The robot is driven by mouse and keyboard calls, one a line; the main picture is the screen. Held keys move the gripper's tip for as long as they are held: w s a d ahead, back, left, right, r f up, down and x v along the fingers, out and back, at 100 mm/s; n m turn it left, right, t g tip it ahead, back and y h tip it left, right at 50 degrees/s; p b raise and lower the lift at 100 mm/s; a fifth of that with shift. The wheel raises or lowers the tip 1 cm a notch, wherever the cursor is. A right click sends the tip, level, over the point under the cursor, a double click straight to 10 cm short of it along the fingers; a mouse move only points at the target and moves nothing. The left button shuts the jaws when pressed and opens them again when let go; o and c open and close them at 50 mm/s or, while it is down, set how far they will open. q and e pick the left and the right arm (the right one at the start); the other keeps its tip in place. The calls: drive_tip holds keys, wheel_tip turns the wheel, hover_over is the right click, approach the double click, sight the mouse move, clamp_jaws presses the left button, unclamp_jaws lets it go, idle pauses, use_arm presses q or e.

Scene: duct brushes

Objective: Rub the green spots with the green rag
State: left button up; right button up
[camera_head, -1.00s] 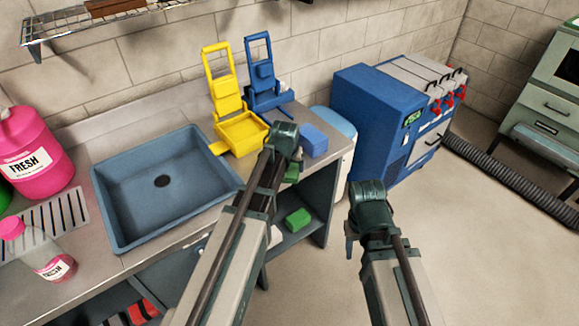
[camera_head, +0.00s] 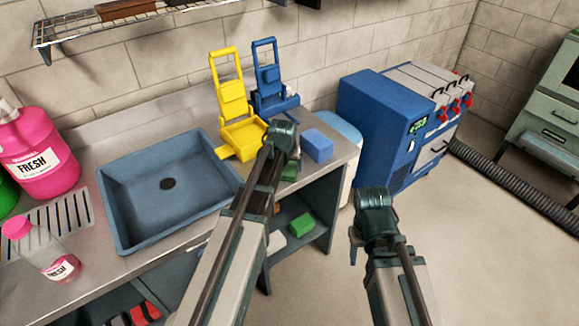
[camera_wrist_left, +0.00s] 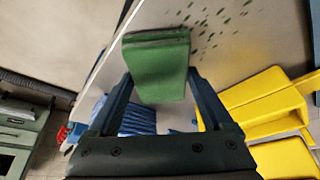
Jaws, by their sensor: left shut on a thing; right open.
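The green rag (camera_wrist_left: 160,62) is clasped between the fingers of my left gripper (camera_wrist_left: 160,88), in the left wrist view. In the head view my left gripper (camera_head: 285,150) is over the front of the counter, and part of the rag (camera_head: 290,172) shows below it. Several dark green spots (camera_wrist_left: 218,22) lie on the steel counter just beyond the rag in the left wrist view; my arm hides them in the head view. I cannot tell whether the rag touches the counter. My right gripper (camera_head: 355,248) is open and empty over the floor, right of the counter.
A yellow wringer (camera_head: 240,135) and a blue one (camera_head: 270,90) stand behind my left gripper. The sink (camera_head: 125,215) is to the left. A green block (camera_head: 301,223) sits on the lower shelf.

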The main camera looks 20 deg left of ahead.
sight(289, 176)
use_arm(q)
drive_tip(key=shift+w+a+f, duration=0.1)
drive_tip(key=shift+w+a, duration=0.4)
drive_tip(key=shift+a, duration=0.2)
drive_tip(key=shift+w+a, duration=0.5)
drive_tip(key=shift+a, duration=0.15)
drive_tip(key=shift+s, duration=0.1)
drive_tip(key=shift+s+a, duration=0.75)
drive_tip(key=shift+s, duration=0.15)
drive_tip(key=shift+d, duration=0.1)
drive_tip(key=shift+s+d+f, duration=0.1)
drive_tip(key=shift+s+d, duration=1.05)
drive_tip(key=shift+d, duration=0.25)
drive_tip(key=shift+s+d, duration=0.55)
drive_tip(key=shift+d, duration=0.15)
drive_tip(key=shift+s+d, duration=0.5)
drive_tip(key=shift+d, duration=0.2)
